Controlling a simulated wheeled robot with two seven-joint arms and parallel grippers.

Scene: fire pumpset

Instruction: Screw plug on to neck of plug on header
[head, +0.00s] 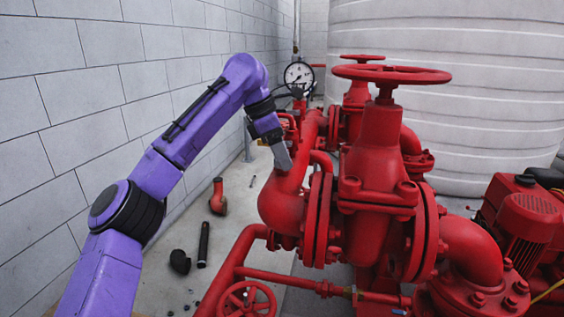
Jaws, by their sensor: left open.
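My left gripper (283,157) is at the end of the purple arm coming in from the left. It is open, and its tip is in front of the upper part of the red header pipe (284,195). I cannot tell if it touches the pipe. Small red fittings (291,118) stand just behind my left wrist. The plug and its neck are too small or too hidden by the gripper to make out. My right gripper is not in view.
Red valves with handwheels (391,75) stand right of my gripper. A grey block wall (60,100) bounds the left.

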